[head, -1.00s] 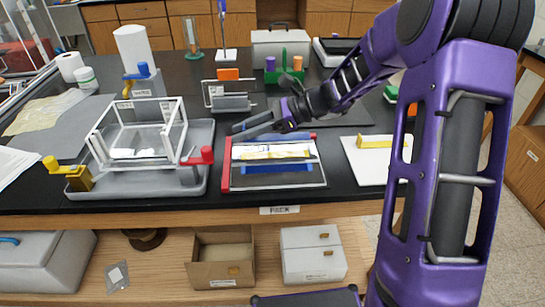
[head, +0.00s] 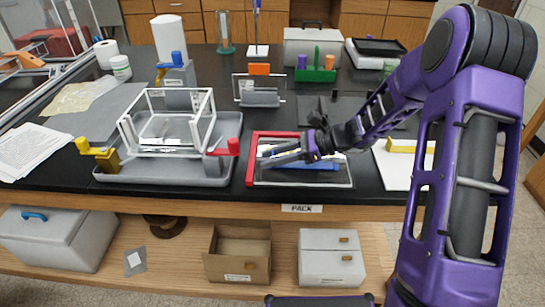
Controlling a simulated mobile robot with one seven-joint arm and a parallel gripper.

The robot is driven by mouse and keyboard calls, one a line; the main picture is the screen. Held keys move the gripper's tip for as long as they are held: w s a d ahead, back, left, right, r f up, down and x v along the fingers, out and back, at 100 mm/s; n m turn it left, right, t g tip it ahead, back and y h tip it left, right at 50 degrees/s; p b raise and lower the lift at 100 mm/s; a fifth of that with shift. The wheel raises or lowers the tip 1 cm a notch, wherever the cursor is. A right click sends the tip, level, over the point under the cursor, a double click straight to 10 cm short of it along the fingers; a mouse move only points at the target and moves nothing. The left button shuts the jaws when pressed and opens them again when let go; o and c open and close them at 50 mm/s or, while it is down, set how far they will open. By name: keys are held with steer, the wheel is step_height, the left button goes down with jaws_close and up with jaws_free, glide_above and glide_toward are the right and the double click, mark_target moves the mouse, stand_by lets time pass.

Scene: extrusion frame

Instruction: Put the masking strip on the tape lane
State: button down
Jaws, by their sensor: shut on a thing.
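A flat panel with a red edge (head: 249,170) lies at the front middle of the bench. My gripper (head: 270,157) is low over it, reaching in from the right, its fingers pointing left. A blue strip (head: 306,166), which looks like the masking strip, lies along and just below the fingers. The jaws appear shut on this strip, but the fingers hide part of it and the contact is not clear. I cannot tell whether the strip touches the panel. No tape lane can be told apart under the gripper.
A grey tray (head: 150,176) with a clear-walled frame (head: 166,101) stands to the left. A white board (head: 392,172) with a yellow bar (head: 401,147) lies to the right. A green holder (head: 316,74) stands behind. The bench's front edge runs close below the panel.

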steer(key=shift+f, duration=0.15)
steer(key=c, duration=0.5)
jaws_free()
steer(key=shift+c, duration=0.2)
steer(key=shift+d+r, duration=0.15)
steer(key=shift+r, duration=0.1)
step_height(320, 180, up, 4)
steer(key=p, duration=0.1)
glide_above(316, 165)
steer(key=shift+r, duration=0.2)
